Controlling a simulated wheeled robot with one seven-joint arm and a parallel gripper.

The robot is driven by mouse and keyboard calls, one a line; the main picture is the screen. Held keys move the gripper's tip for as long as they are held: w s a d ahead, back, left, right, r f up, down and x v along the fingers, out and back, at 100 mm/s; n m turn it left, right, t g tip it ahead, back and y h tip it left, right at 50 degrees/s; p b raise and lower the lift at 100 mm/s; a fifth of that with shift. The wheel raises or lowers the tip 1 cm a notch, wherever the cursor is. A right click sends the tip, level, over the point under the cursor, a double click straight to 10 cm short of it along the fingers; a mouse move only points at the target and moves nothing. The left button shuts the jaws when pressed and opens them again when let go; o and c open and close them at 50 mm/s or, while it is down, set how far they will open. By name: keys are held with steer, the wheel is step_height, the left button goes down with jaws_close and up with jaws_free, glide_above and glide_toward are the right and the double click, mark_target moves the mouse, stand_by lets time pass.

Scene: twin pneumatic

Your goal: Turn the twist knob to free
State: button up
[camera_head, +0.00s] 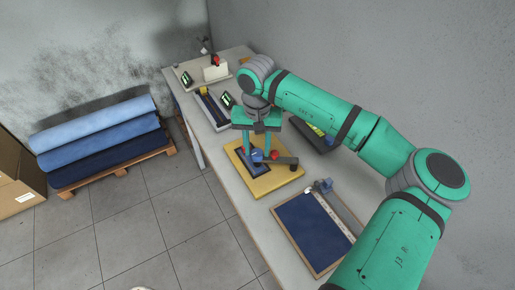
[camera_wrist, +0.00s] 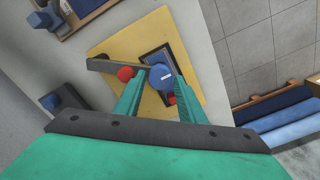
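The blue twist knob (camera_wrist: 161,76) has a white line on its face and sits on a dark plate (camera_wrist: 154,55) on a yellow board (camera_wrist: 117,40). In the wrist view my gripper (camera_wrist: 160,82) is open, with one finger on each side of the knob and small gaps apparent. In the head view the knob (camera_head: 257,155) shows below my gripper (camera_head: 261,152), whose fingers point down at the board (camera_head: 265,184). I cannot tell whether the fingertips touch the knob.
A dark lever (camera_wrist: 108,65) and red button (camera_wrist: 125,73) are beside the knob. Another small red part (camera_wrist: 172,99) is near a finger. A blue panel (camera_head: 305,232) lies in front on the table; other devices (camera_head: 214,110) stand behind.

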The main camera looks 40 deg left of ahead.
steer(key=shift+f, duration=0.45)
steer(key=shift+d, duration=0.1)
steer(key=c, duration=0.8)
